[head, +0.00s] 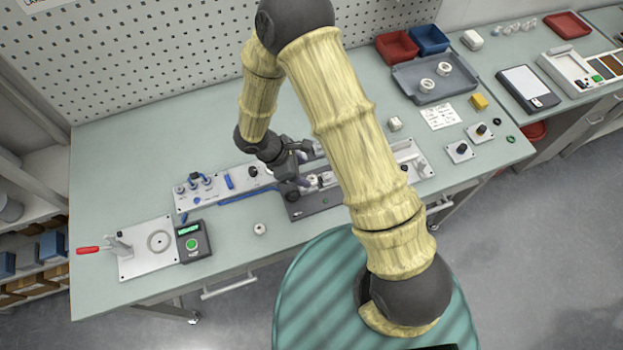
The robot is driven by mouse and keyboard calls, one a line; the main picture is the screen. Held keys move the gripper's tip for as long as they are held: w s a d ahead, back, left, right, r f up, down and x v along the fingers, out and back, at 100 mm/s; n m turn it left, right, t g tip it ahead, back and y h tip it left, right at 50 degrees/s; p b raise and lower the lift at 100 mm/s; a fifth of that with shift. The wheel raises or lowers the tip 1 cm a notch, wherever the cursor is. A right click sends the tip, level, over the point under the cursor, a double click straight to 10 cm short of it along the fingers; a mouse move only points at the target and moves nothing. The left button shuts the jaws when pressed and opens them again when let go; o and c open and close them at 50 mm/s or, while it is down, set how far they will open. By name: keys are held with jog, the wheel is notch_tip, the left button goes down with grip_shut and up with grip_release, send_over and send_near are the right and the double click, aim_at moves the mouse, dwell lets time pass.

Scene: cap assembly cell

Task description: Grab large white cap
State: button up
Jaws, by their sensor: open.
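Several small white parts show, and I cannot tell which is the large white cap. Two round white pieces, one nearer (427,85) and one farther (443,69), lie in the grey tray at the back right. A small white round piece (260,229) sits alone on the table near the front edge. A white block-like piece (395,123) stands behind the fixture. My gripper (306,183) is open, low over the left part of the dark fixture plate (300,210). A small pale part lies close to its fingers; contact is unclear. My arm hides part of the fixture.
A lever press (133,262) with a red handle and a control box (193,242) stand at the front left. A valve panel (215,188) lies left of the gripper. Red (397,47) and blue (428,40) bins stand at the back. The table's left half is mostly clear.

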aim_at(311, 179)
jog(key=shift+f, duration=0.1)
jog(key=shift+a+p+x, duration=0.15)
jog(key=shift+p+x, duration=0.45)
jog(key=shift+x, duration=0.65)
jog(key=shift+a+p+x, duration=0.1)
jog(key=shift+p+x, duration=0.45)
jog(key=shift+x, duration=0.75)
jog(key=shift+w+f, duration=0.1)
jog(key=shift+f, duration=0.05)
jog(key=c, duration=0.8)
jog(key=shift+c, duration=0.3)
